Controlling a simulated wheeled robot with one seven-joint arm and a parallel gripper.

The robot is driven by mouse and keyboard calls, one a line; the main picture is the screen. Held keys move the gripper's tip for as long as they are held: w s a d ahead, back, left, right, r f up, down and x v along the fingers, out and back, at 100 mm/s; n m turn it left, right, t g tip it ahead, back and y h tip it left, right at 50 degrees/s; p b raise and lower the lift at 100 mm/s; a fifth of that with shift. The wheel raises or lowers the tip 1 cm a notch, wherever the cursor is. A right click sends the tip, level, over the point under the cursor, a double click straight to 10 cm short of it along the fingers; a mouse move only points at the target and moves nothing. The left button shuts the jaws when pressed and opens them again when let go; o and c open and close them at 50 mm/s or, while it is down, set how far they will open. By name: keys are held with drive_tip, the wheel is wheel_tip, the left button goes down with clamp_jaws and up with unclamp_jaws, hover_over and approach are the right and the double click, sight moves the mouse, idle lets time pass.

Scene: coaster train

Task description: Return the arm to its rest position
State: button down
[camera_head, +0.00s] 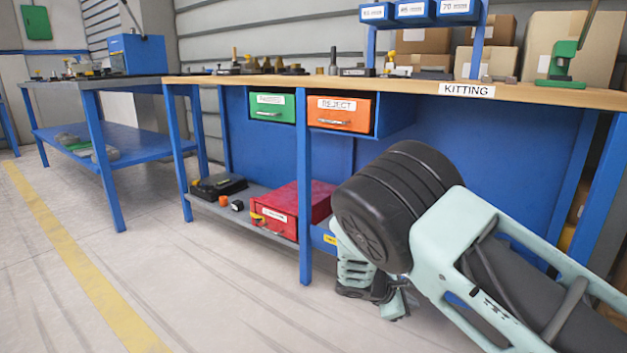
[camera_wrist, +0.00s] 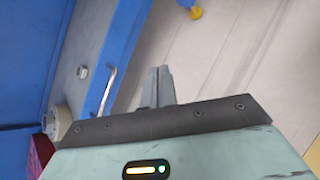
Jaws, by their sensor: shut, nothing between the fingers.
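My arm reaches in from the lower right of the head view, bent in front of the kitting bench (camera_head: 400,86). My gripper hangs below the bench top, past the black wheel-like joint of my arm, and its fingers are mostly hidden there. In the wrist view my gripper (camera_wrist: 158,85) shows its two fingers together, with nothing between them. A blue drawer front with a metal handle (camera_wrist: 108,92) lies close to the left of the fingers in that view.
A green drawer (camera_head: 272,107) and an orange REJECT drawer (camera_head: 340,113) hang under the bench top. A red box (camera_head: 290,207) sits on the lower shelf. A blue bench leg (camera_head: 304,200) stands left of my arm. The floor (camera_head: 200,280) at the left is clear.

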drive_tip(key=s+a+r+m+g+y+p, duration=0.25)
drive_tip(key=s+a+r+y, duration=0.2)
drive_tip(key=s+r, duration=0.45)
drive_tip(key=s+a+r+m+g+y+p, duration=0.1)
drive_tip(key=s+a+r+m+y, duration=0.3)
drive_tip(key=s+r, duration=0.5)
drive_tip(key=s+a+r+m+y+p, duration=0.1)
drive_tip(key=s+r, duration=0.3)
drive_tip(key=s, duration=0.5)
drive_tip(key=s+r+m+y+p, duration=0.1)
drive_tip(key=s+r, duration=0.3)
drive_tip(key=s, duration=0.6)
wheel_tip(320, 180, up, 38)
drive_tip(key=p, duration=3.8)
drive_tip(key=shift+w, duration=0.15)
drive_tip(key=shift+f, duration=0.15)
